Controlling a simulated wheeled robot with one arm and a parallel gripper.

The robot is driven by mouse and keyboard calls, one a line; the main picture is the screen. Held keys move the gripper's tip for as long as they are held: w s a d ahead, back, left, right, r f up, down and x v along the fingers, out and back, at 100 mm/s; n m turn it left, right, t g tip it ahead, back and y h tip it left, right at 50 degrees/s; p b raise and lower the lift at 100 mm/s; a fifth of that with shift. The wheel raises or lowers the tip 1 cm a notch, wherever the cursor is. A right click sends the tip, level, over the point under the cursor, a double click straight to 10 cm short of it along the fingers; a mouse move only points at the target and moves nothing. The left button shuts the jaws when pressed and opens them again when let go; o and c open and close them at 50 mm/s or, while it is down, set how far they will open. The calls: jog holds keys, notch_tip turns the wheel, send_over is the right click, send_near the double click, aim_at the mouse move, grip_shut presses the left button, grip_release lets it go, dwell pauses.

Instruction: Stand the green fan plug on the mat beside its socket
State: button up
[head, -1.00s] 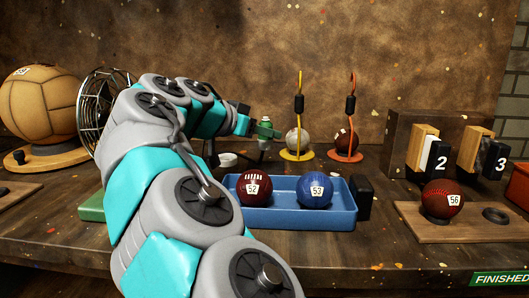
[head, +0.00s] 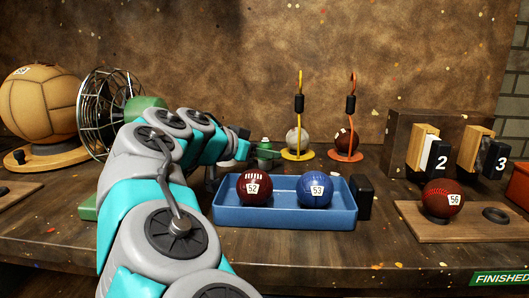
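The green plug (head: 265,151) is just right of my gripper (head: 252,149), low over the back of the bench behind the blue tray. My gripper appears shut on it, though the fingers are small and partly hidden. I cannot tell whether the plug's underside touches anything. The fan (head: 108,100) with its wire cage and green motor housing stands at the left, partly behind my arm. The socket and the mat cannot be made out; my arm and the tray cover much of that area.
The blue tray (head: 285,217) holds a dark red ball (head: 255,188) and a blue ball (head: 314,190), in front of the plug. Two hooked stands, yellow (head: 299,100) and orange (head: 351,100), rise to its right with balls at their bases.

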jog(key=o, duration=0.4)
jog(key=shift+r, duration=0.2)
jog(key=b+v, duration=0.1)
jog(key=v, duration=1.1)
